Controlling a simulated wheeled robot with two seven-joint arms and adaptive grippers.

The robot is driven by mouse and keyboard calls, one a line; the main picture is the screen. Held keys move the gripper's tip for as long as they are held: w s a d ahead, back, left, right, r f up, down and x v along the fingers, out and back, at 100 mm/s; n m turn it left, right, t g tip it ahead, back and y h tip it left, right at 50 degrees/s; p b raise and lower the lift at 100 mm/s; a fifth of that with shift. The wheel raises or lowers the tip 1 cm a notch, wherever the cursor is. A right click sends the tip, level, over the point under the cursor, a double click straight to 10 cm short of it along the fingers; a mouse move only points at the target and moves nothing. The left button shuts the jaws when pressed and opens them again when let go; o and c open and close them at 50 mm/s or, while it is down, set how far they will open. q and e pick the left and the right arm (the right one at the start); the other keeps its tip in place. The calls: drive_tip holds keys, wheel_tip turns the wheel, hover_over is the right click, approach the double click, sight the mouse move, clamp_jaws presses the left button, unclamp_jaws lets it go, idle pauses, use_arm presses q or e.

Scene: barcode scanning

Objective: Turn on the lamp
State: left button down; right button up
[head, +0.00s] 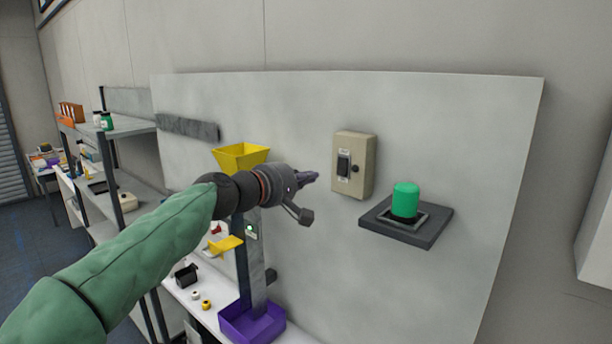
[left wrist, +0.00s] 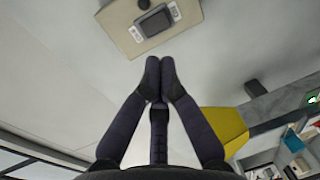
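A beige switch box (head: 366,150) with a dark rocker switch (head: 344,163) and a small dark knob is mounted on the grey wall panel. A green lamp (head: 405,199) stands on a dark square base to the right of the box and a little lower. My left gripper (head: 313,177) points toward the box from its left and appears apart from it. In the left wrist view, its fingertips (left wrist: 160,65) are together with nothing seen between them, below the box (left wrist: 145,43) and its switch (left wrist: 155,21). My right gripper is not in view.
A yellow hopper (head: 240,156) on a grey post stands behind my left arm, with a purple bin (head: 236,326) at its foot. Shelves (head: 130,128) with small items stand at the left. The panel (head: 450,110) above the box and lamp is clear.

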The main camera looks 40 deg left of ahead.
sight(341, 171)
use_arm(q)
drive_tip(key=w, duration=0.3)
drive_tip(key=w+f+p, duration=0.1)
drive_tip(key=w, duration=0.3)
drive_tip(key=w+p, duration=0.1)
drive_tip(key=w, duration=0.2)
drive_tip(key=shift+w+d+f, duration=0.25)
drive_tip(key=shift+w+d, duration=0.05)
drive_tip(key=shift+d, duration=0.1)
drive_tip(key=shift+f+b, duration=0.15)
drive_tip(key=shift+b, duration=0.25)
drive_tip(key=t+b, duration=0.1)
drive_tip(key=b, duration=0.4)
drive_tip(key=t+b, duration=0.1)
drive_tip(key=b, duration=0.4)
drive_tip(key=shift+w+f+b, duration=0.25)
drive_tip(key=shift+f+b, duration=0.1)
drive_tip(key=shift+t+b, duration=0.3)
drive_tip(key=shift+b, duration=0.35)
drive_tip(key=shift+w+r, duration=0.1)
